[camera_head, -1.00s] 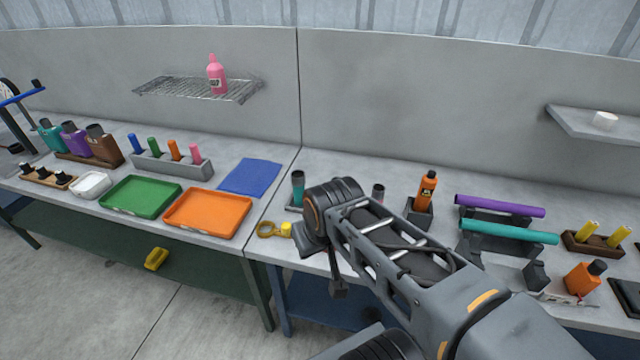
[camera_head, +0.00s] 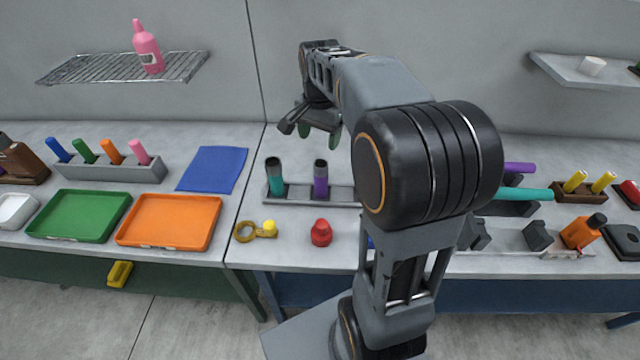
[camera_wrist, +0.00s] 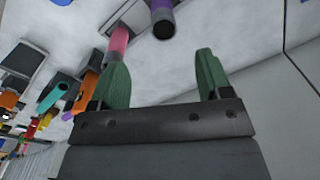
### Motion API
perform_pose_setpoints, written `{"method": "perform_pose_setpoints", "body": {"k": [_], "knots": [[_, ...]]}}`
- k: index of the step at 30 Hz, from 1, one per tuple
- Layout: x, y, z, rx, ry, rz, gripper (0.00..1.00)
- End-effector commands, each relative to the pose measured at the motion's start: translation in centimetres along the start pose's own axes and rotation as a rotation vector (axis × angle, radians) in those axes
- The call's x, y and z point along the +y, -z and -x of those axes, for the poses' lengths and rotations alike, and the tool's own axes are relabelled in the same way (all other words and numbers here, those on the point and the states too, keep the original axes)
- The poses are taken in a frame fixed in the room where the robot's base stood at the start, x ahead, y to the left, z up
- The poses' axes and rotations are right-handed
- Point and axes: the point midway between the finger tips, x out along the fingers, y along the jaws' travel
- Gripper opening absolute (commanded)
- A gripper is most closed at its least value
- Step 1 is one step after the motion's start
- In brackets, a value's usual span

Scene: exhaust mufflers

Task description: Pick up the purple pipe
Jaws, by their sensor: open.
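A long purple pipe (camera_head: 519,168) lies at the right of the bench, mostly hidden behind my arm; its right end shows behind a long teal pipe (camera_head: 524,194). A short purple pipe with a dark top (camera_head: 321,182) stands upright in a grey rack (camera_head: 342,194), right of a short teal pipe (camera_head: 275,180). My gripper (camera_head: 320,138) is open and empty, above the bench toward the wall. In the wrist view, the short purple pipe (camera_wrist: 162,18) and a pink pipe (camera_wrist: 117,42) lie beyond the green fingers (camera_wrist: 160,72); nothing is between the fingers.
A red knob (camera_head: 321,233) and a yellow ring tool (camera_head: 247,231) lie in front of the rack. Green (camera_head: 80,215) and orange (camera_head: 168,220) trays stand left. A wire shelf (camera_head: 125,66) with a pink bottle (camera_head: 147,48) hangs at upper left; a grey shelf (camera_head: 575,75) is at right.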

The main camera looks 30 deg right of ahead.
Motion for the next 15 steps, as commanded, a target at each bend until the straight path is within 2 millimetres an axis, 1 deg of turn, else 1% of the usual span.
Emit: {"method": "perform_pose_setpoints", "body": {"k": [1, 2, 6, 15], "knots": [[-0.2, 0.8, -0.4, -0.009, -0.009, -0.039, 0.71], [-0.2, 1.1, -0.6, -0.013, -0.014, -0.058, 0.71], [-0.4, 1.9, -1.9, -0.026, -0.028, -0.114, 0.71], [-0.3, 1.9, -7.0, -0.029, -0.031, -0.123, 0.71]]}}
